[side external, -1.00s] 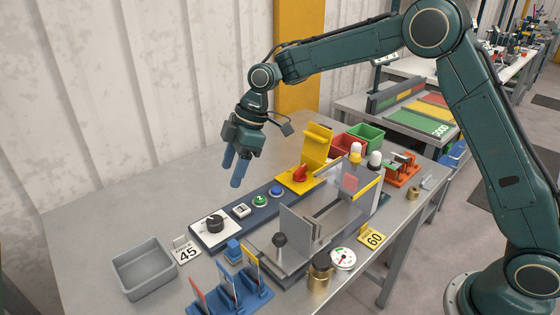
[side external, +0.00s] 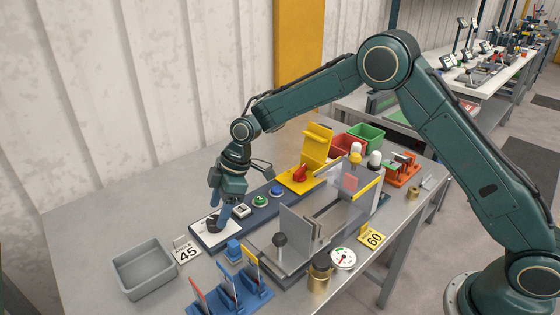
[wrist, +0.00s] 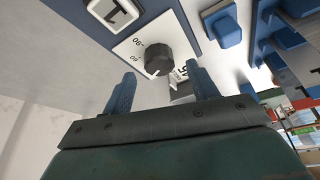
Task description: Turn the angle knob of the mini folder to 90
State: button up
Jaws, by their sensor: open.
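The black angle knob (wrist: 158,59) sits on a white dial plate (wrist: 135,42) with printed numbers around it; one reads 90. A light pointer mark shows on the knob's lower edge in the wrist view. In the wrist view the fingertips (wrist: 160,76) stand on either side of the knob, with gaps. I cannot tell whether either finger touches it. The mini folder (side external: 310,230) stands to the right.
Along the dark panel are a white switch (side external: 242,210), a green button (side external: 260,200), a blue button (side external: 277,187) and a red knob on a yellow base (side external: 298,178). A grey bin (side external: 145,268) and a 45 card (side external: 187,253) lie left. A 60 card (side external: 373,237) lies right.

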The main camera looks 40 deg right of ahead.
aim_at(215, 223)
jog(key=shift+x, duration=1.3)
jog(key=c, duration=1)
